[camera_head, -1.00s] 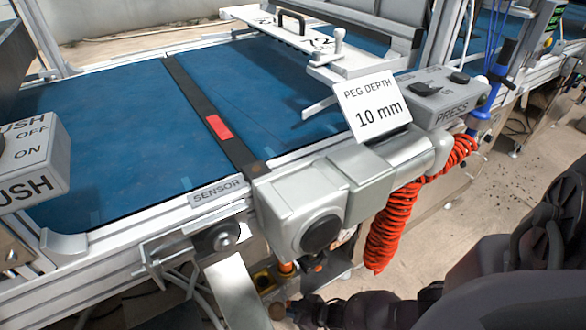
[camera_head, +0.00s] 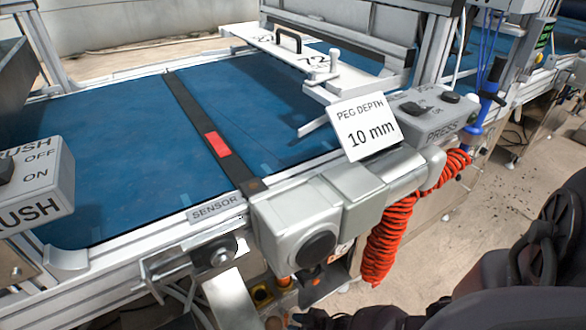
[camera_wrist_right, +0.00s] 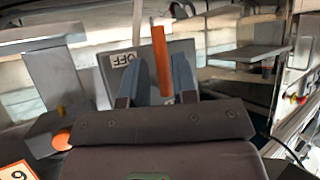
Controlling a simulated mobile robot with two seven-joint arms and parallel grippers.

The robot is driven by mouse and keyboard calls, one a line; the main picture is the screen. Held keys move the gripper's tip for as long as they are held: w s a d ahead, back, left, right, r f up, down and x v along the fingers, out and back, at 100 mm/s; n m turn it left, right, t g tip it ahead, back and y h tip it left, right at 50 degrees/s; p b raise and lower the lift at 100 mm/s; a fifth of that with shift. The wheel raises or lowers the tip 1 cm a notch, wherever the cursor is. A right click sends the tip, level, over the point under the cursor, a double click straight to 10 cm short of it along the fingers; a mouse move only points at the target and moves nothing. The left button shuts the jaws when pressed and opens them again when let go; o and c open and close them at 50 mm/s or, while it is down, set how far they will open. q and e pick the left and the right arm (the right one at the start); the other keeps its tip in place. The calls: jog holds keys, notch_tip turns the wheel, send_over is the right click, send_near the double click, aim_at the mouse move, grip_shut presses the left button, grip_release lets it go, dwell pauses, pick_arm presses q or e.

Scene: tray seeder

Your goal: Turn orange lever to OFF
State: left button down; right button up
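The orange lever (camera_wrist_right: 161,62) stands nearly upright in the right wrist view, in front of a grey plate with an OFF label (camera_wrist_right: 123,59) to its left. My right gripper (camera_wrist_right: 157,60) is open, with one grey-blue finger on each side of the lever. The lever looks closer to the right finger; I cannot tell whether they touch. In the head view, my dark right arm shows at the lower right, and its fingers cannot be made out. The lever cannot be identified for sure there. My left gripper is not in view.
A blue conveyor (camera_head: 130,150) with a SENSOR label (camera_head: 215,208) fills the left. A PEG DEPTH sign (camera_head: 365,127), a PRESS box (camera_head: 425,115) and a coiled orange hose (camera_head: 390,235) are at the right. An orange round part (camera_wrist_right: 61,140) is low left in the wrist view.

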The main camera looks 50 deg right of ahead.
pick_arm(q)
jog(key=p, duration=0.1)
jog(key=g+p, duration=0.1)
jog(key=p, duration=0.1)
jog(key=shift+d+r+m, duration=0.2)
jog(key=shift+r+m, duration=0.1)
pick_arm(e)
jog(key=v, duration=0.8)
jog(key=shift+s+r, duration=0.2)
